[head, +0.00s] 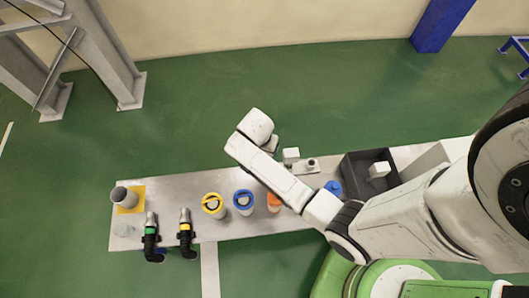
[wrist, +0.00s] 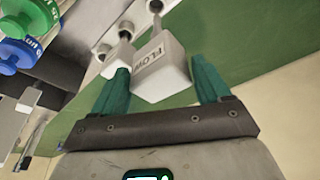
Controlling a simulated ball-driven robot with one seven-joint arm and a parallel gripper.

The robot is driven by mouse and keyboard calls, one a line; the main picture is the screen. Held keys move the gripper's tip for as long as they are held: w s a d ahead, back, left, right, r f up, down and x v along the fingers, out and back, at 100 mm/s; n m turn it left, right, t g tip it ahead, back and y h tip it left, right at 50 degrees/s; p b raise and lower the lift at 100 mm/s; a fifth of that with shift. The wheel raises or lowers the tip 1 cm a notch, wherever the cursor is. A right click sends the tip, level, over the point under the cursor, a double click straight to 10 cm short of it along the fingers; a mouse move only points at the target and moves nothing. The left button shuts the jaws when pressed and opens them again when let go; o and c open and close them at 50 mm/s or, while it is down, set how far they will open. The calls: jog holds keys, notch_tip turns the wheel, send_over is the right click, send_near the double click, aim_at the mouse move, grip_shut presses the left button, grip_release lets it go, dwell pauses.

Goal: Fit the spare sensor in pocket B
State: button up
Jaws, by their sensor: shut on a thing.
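My gripper (wrist: 162,82) has its green fingers on either side of a white box marked FLOW (wrist: 163,65), shut on it. A second white block (wrist: 114,58) with a grey stem shows just beyond the left finger. In the head view, my gripper (head: 271,146) is over the back edge of the bench. A white block (head: 291,155) stands just right of it, beside a small grey fitting (head: 311,163). I cannot tell whether that block is the held box. Another white block (head: 379,169) lies in a dark tray. No pocket B lettering is readable.
The dark tray (head: 352,168) stands on the grey bench (head: 180,190). Two hose fittings (head: 168,235) stand at the left.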

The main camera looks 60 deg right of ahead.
jog(key=shift+r+p, duration=0.4)
jog(key=shift+r, duration=1.7)
jog(key=shift+a, duration=0.1)
